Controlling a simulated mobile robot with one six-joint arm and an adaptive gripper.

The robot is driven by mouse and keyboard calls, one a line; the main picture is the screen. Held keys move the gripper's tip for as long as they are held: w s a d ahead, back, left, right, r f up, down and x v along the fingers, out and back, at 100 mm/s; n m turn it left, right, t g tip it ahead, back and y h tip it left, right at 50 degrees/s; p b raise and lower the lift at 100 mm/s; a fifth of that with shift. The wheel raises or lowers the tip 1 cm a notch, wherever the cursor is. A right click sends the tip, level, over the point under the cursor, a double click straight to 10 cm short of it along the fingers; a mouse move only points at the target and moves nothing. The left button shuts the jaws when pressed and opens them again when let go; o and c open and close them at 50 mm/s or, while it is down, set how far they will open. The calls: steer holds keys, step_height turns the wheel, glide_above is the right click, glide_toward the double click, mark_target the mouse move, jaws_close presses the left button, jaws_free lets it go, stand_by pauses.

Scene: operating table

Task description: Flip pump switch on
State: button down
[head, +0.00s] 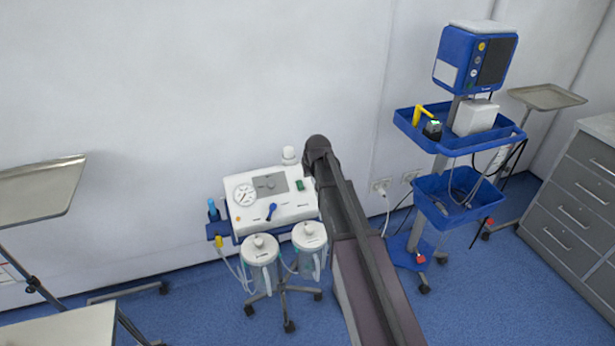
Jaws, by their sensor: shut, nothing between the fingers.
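The suction pump (252,222) is a white box on a wheeled stand against the wall, in the middle of the head view. Its top panel carries a round gauge (245,195), a grey plate with a knob (270,184), a blue lever (271,211) and a small green switch (300,185) near the right edge. The switch's position is too small to tell. My dark arm reaches up from the bottom, and its rounded end stands just right of the switch, covering the panel's right edge. My gripper is not visible.
Two clear canisters with white lids (260,250) (309,237) hang at the pump's front. A blue equipment cart (440,200) with cables stands to the right, beside a grey drawer cabinet (575,195). A metal tray (40,190) is at left.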

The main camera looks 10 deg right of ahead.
mark_target(302, 189)
steer(key=shift+b+x, duration=5.45)
steer(key=shift+x, duration=1.05)
steer(key=shift+d, duration=0.1)
